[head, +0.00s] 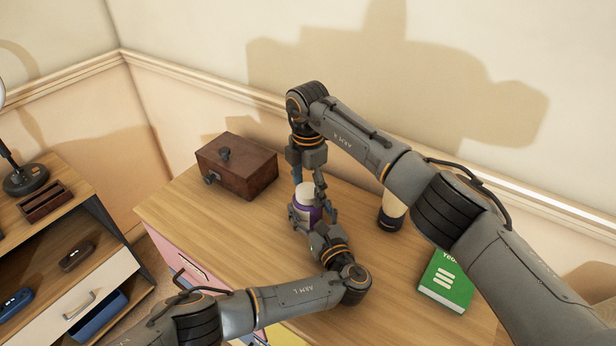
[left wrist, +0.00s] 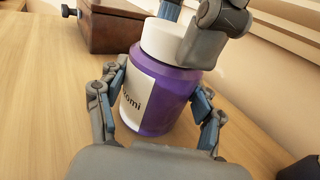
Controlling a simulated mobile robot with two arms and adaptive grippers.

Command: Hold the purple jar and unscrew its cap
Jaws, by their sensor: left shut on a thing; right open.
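The purple jar (left wrist: 182,100) has a white label and a white cap (left wrist: 165,42), and stands upright on the wooden table. It also shows in the head view (head: 317,213), partly hidden by the grippers. My left gripper (head: 306,218) is shut around the jar's body, one finger on each side, as the left wrist view (left wrist: 160,115) shows. My right gripper (head: 308,188) points down from above, with its fingers at either side of the cap (head: 305,193). It is open; whether the fingers touch the cap I cannot tell.
A brown wooden box (head: 237,166) stands at the back left of the table (head: 180,213). A dark-and-cream cylinder (head: 391,211) stands right of the jar, partly behind my right arm. A green book (head: 447,281) lies at the right. The table left of the jar is clear.

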